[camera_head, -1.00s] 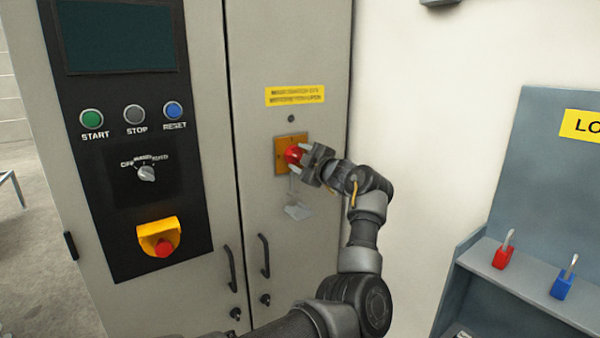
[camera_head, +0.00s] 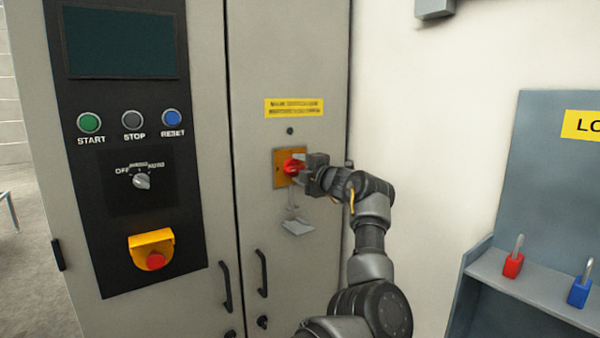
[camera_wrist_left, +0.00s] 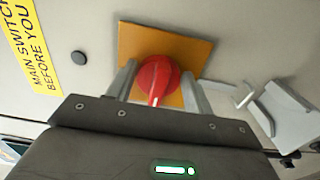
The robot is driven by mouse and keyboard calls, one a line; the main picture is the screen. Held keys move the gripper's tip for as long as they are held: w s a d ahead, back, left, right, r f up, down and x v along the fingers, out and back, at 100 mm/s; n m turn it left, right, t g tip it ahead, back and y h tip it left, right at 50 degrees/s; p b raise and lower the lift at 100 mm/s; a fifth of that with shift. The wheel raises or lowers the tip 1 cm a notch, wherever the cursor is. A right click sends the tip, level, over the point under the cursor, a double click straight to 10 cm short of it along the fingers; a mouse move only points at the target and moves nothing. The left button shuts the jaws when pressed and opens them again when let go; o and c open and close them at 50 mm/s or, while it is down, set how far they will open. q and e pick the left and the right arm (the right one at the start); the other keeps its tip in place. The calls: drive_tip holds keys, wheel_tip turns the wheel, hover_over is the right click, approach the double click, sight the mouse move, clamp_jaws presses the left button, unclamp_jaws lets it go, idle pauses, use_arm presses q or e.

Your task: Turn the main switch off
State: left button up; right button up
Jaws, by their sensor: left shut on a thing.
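The main switch is a red rotary knob (camera_head: 292,166) on an orange-yellow square plate (camera_head: 280,168) on the right cabinet door. In the left wrist view the red knob (camera_wrist_left: 156,82) sits between the two fingers, its narrow grip with a pale mark pointing toward the gripper body. The orange plate (camera_wrist_left: 190,50) lies behind it. My left gripper (camera_head: 303,170) is shut on the knob; in the wrist view its fingers (camera_wrist_left: 158,84) stand on either side of it. In the head view the gripper partly hides the knob. My right gripper is out of view.
A yellow label (camera_head: 294,108) is above the switch, and a grey tag (camera_head: 298,227) hangs below it. The left panel holds buttons, a selector (camera_head: 142,181) and an emergency stop (camera_head: 154,260). Red (camera_head: 513,264) and blue (camera_head: 579,291) padlocks stand on a grey shelf at right.

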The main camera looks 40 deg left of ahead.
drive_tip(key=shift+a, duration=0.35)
use_arm(q)
drive_tip(key=o, duration=1)
drive_tip(key=shift+c, duration=0.2)
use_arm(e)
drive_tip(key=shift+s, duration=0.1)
use_arm(q)
drive_tip(key=shift+d, duration=0.1)
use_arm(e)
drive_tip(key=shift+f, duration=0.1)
use_arm(q)
drive_tip(key=b+v, duration=0.1)
drive_tip(key=v, duration=0.4)
drive_tip(key=b+v, duration=0.2)
drive_tip(key=v, duration=0.3)
drive_tip(key=shift+s+f, duration=0.2)
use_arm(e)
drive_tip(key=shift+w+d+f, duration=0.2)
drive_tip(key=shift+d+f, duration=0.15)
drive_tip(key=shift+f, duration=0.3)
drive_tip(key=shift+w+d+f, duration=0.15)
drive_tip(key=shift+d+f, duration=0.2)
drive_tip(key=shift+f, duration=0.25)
